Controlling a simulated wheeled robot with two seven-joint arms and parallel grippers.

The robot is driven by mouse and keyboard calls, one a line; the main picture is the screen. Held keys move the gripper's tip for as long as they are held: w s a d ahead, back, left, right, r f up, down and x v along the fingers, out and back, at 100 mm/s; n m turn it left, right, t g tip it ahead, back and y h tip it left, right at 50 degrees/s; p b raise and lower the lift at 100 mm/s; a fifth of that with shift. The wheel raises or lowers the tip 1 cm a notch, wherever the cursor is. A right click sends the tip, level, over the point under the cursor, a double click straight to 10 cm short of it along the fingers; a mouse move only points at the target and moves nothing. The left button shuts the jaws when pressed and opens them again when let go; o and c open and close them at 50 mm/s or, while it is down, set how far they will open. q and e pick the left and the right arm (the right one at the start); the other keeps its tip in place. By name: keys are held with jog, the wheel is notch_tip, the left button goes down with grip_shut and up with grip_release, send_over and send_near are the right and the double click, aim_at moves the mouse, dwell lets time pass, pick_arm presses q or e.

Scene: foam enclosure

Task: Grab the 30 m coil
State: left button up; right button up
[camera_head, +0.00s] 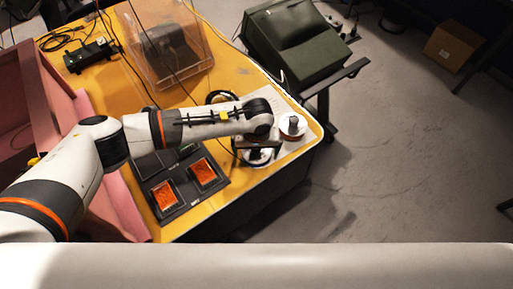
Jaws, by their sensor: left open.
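My left arm reaches in from the left across the yellow table. My left gripper (258,147) points down near the table's right corner and is largely hidden by its own wrist. A white coil with a dark centre (259,157) lies right under the gripper and is partly covered by it. A second white coil with a dark hub (292,125) stands just to the right, apart from the gripper. A dark ring-like coil (221,98) shows behind the forearm. I cannot read which coil is 30 m. My right gripper is not in view.
The coils sit on a pale board (278,98) at the table's right end. A black panel with orange squares (178,181) lies left of the gripper. A clear box (160,45), pink foam walls (60,75) and a green case (295,42) stand around. Open floor lies right.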

pick_arm(q)
jog(key=shift+w+f, duration=0.1)
jog(key=shift+f, duration=0.05)
jog(key=shift+c, duration=0.3)
jog(key=c, duration=1)
